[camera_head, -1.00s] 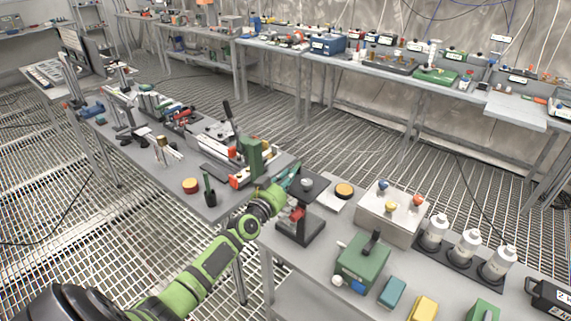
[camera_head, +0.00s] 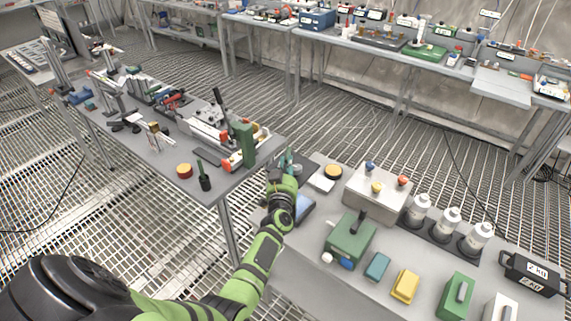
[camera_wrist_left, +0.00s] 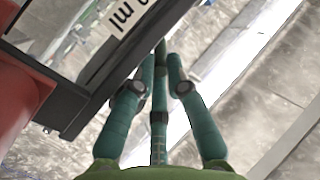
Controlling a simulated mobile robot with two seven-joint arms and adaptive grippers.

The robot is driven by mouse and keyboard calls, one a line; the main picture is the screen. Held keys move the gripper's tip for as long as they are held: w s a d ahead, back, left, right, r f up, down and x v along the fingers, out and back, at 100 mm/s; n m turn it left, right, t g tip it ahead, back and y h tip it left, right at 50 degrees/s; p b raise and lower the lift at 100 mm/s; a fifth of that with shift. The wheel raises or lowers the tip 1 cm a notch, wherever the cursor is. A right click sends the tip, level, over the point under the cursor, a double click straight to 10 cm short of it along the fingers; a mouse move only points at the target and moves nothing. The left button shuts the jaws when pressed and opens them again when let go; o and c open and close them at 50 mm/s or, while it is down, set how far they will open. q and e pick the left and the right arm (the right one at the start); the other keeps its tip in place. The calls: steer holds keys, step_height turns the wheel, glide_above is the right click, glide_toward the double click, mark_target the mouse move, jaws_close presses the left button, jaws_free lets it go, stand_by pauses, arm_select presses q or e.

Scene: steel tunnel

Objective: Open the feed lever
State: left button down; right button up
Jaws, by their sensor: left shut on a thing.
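My left gripper (camera_head: 287,163) is at the left end of the near right-hand bench, beside a flat plate. In the left wrist view its teal fingers (camera_wrist_left: 160,65) are drawn together at the tips. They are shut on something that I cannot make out. A dark-framed panel (camera_wrist_left: 110,50) with a white label ending in "ml" lies close beside the fingertips. A red rounded part (camera_wrist_left: 18,100) is at the left edge of that view. I cannot pick out the feed lever for certain. In the head view my arm hides much of the device there. My right gripper is not in view.
A grey box with coloured knobs (camera_head: 377,192), a green box (camera_head: 350,240), white bottles (camera_head: 447,222) and small blue and yellow blocks (camera_head: 404,286) stand right of my arm. The left bench (camera_head: 215,188) holds a green upright block (camera_head: 246,143). A gap separates the two benches.

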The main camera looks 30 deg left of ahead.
arm_select(q)
steer(key=shift+f, duration=0.1)
steer(key=c, duration=1.6)
jaws_free()
steer(key=shift+o, duration=0.2)
